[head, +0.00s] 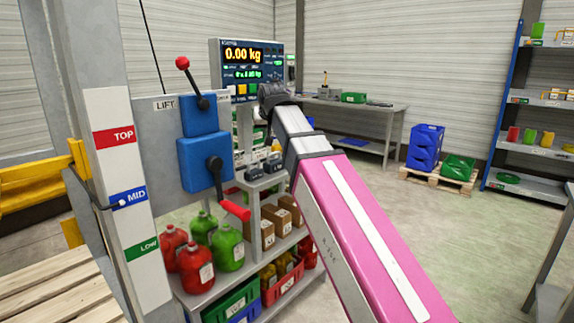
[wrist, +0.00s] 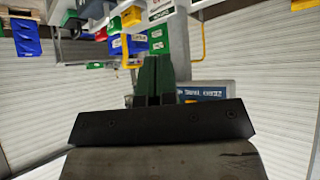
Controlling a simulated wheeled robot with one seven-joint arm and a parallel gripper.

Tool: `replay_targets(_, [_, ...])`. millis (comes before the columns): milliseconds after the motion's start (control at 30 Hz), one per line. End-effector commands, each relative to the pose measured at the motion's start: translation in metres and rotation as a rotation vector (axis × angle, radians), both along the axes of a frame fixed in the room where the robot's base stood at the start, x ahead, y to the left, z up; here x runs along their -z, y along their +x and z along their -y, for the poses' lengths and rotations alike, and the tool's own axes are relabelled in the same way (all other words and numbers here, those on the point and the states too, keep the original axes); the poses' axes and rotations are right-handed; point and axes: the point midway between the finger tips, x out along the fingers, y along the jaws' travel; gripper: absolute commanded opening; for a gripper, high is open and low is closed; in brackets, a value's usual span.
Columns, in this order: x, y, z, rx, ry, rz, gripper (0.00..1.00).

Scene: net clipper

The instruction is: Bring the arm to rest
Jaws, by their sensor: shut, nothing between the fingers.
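My arm, with a pink link, reaches up from the lower right of the head view towards the scale display. My gripper's end is dark and sits just in front of the scale display (head: 246,66), which reads 0.00 kg; its fingertips are hidden there. In the wrist view my gripper (wrist: 161,82) shows two dark green fingers side by side, closed together, with nothing held. The wrist view is tilted, and part of a display (wrist: 202,92) shows behind the fingers.
Close left stand a lift panel with a red-knobbed lever (head: 184,66) and a red-handled crank (head: 234,208). A shelf (head: 262,187) below holds jugs, boxes and crates. A workbench (head: 375,107), blue crates (head: 425,146) and a shelf rack (head: 525,147) stand behind.

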Motion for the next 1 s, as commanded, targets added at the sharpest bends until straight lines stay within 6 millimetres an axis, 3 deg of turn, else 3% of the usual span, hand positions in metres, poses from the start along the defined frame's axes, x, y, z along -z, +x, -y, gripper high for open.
replay_targets(467, [0.189, -0.001, 0.086, 0.085, -0.065, -0.241, 0.00])
replay_targets(767, [0.299, -0.029, 0.143, 0.138, -0.088, -0.401, 0.00])
replay_targets(1000, [0.380, -0.065, 0.186, 0.180, -0.098, -0.529, 0.00])
